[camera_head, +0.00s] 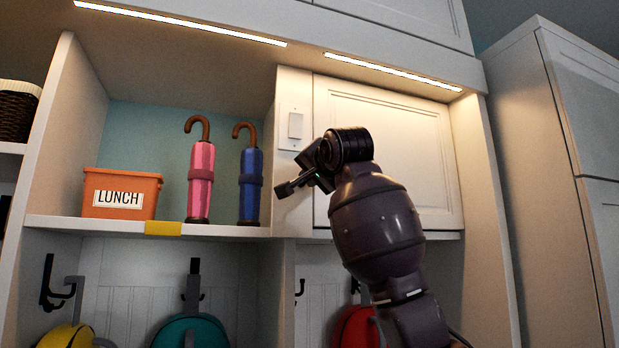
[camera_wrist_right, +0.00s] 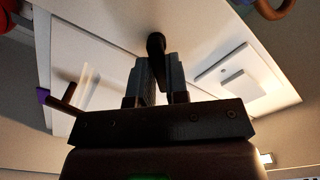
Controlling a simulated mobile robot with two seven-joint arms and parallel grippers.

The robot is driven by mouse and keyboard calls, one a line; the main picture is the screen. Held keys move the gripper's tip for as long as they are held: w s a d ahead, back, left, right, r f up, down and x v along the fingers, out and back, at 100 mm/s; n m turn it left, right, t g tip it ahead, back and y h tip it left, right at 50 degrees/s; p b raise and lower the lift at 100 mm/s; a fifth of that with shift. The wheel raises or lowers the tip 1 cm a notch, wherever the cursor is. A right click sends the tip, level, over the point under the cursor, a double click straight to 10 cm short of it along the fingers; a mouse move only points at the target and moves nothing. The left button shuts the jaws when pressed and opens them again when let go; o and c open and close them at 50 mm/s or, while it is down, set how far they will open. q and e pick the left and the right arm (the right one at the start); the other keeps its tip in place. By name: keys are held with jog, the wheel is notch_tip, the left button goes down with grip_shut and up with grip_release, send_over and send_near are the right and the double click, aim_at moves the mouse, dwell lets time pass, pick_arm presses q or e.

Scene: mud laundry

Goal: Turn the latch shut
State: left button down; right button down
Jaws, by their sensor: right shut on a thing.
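The latch (camera_wrist_right: 156,44) is a dark piece with a rounded end, seen in the right wrist view between my right gripper's fingers. My right gripper (camera_wrist_right: 158,80) is shut on it. In the head view my right gripper (camera_head: 310,170) is at the left edge of the white cabinet door (camera_head: 400,130), below the switch plate. A dark bar sticks out left of the gripper there; I cannot tell whether it is the latch or a finger. The arm and gripper hide part of the door's left side. The door appears closed. My left gripper is not in view.
A white switch (camera_head: 295,126) is just above the gripper. A blue umbrella (camera_head: 250,185) and a pink umbrella (camera_head: 201,180) stand on the shelf to the left, beside an orange lunch bin (camera_head: 122,180). A brown peg (camera_wrist_right: 65,95) shows in the wrist view. Hooks and bags hang below.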

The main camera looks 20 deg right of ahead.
jog(key=shift+d+f+m+p, duration=0.1)
jog(key=shift+f+m, duration=0.1)
jog(key=shift+m, duration=1.35)
jog(key=shift+d+f+m+p, duration=0.1)
jog(key=shift+f+m+p, duration=0.1)
jog(key=shift+m, duration=1.3)
jog(key=shift+d+f+m+p, duration=0.1)
jog(key=shift+f+m, duration=0.1)
jog(key=shift+m, duration=1.35)
jog(key=c, duration=1.1)
grip_release()
jog(key=s+b, duration=0.2)
jog(key=s, duration=0.9)
jog(key=shift+d+b, duration=0.15)
jog(key=shift+b, duration=0.2)
